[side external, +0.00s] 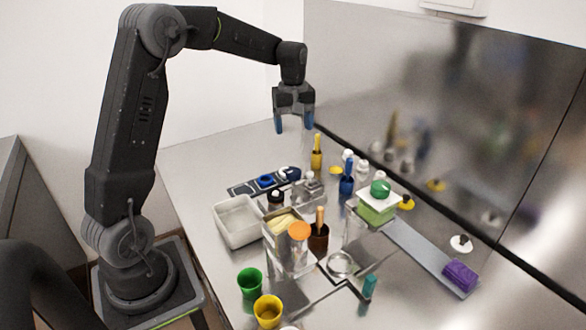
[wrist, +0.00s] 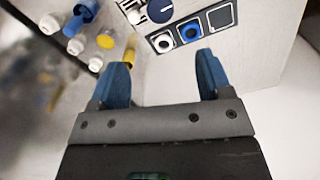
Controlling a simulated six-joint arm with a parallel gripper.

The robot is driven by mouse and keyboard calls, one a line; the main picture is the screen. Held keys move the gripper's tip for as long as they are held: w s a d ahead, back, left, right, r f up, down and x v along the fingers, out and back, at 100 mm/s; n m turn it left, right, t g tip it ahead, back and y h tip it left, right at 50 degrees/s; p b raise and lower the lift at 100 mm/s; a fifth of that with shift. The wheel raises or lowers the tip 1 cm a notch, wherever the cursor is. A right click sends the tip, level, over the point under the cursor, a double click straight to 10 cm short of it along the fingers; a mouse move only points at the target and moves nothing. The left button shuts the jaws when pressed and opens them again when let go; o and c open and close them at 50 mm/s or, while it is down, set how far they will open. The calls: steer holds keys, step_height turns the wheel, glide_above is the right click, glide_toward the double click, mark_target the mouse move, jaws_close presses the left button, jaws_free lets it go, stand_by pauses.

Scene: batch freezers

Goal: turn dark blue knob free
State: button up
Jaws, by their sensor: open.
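A dark blue round knob (wrist: 160,10) shows at the top edge of the wrist view, partly cut off, beside white parts.
A blue ring (wrist: 190,32) and a white ring (wrist: 162,42) sit in panel squares. A yellow bottle (side external: 316,152) and a blue bottle (side external: 346,178) stand to the right. A white tray (side external: 228,234) is in front. The steel back wall (side external: 440,90) runs close behind.

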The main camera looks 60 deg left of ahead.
mark_target(293, 169)
steer(key=f, duration=1.4)
steer(key=shift+w+a+f, duration=0.15)
steer(key=shift+a+f, duration=0.05)
steer(key=shift+a, duration=0.15)
steer(key=c, duration=0.9)
